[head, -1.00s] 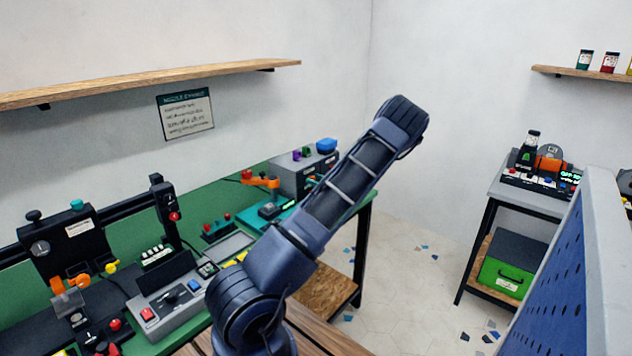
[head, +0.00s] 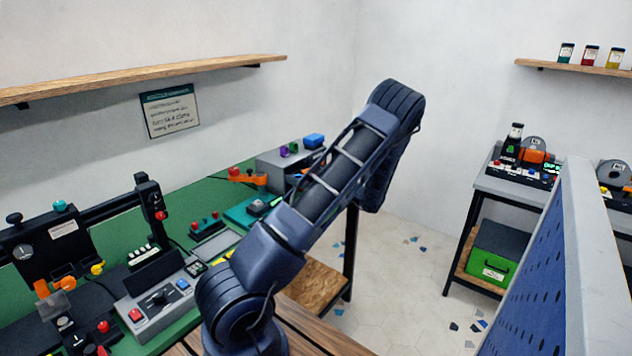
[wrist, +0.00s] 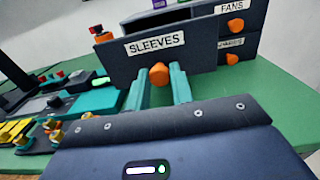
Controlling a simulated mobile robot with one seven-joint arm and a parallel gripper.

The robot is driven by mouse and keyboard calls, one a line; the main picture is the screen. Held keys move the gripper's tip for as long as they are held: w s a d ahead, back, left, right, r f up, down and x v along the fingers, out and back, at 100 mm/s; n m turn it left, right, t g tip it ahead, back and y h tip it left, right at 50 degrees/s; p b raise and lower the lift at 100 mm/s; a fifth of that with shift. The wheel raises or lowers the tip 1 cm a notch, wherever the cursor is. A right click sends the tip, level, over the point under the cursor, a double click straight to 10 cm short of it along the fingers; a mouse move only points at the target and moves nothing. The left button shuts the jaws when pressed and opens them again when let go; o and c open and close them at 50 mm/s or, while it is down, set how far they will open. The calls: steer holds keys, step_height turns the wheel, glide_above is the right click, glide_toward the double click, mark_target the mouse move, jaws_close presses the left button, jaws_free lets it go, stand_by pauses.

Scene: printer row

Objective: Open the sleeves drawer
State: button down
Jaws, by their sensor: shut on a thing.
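The sleeves drawer (wrist: 150,50) has a dark front with a white SLEEVES label and a round orange knob (wrist: 159,75). In the wrist view its front stands out ahead of the neighbouring drawer fronts, and a dark inside shows behind its top edge, so it is partly open. My gripper (wrist: 160,79) has teal fingers on either side of the knob and is shut on it. In the head view my arm hides the gripper and the drawer front; a grey unit (head: 270,170) shows behind the arm.
The FANS drawer (wrist: 208,30) and another drawer below it, each with an orange knob, sit to the right. Button boxes and fixtures crowd the green bench (head: 190,205) at left. A blue perforated panel (head: 535,285) stands at right, with tiled floor between.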

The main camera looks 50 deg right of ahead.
steer(key=shift+s, duration=0.6)
steer(key=c, duration=1.2)
jaws_free()
steer(key=s, duration=1)
steer(key=shift+s, duration=0.4)
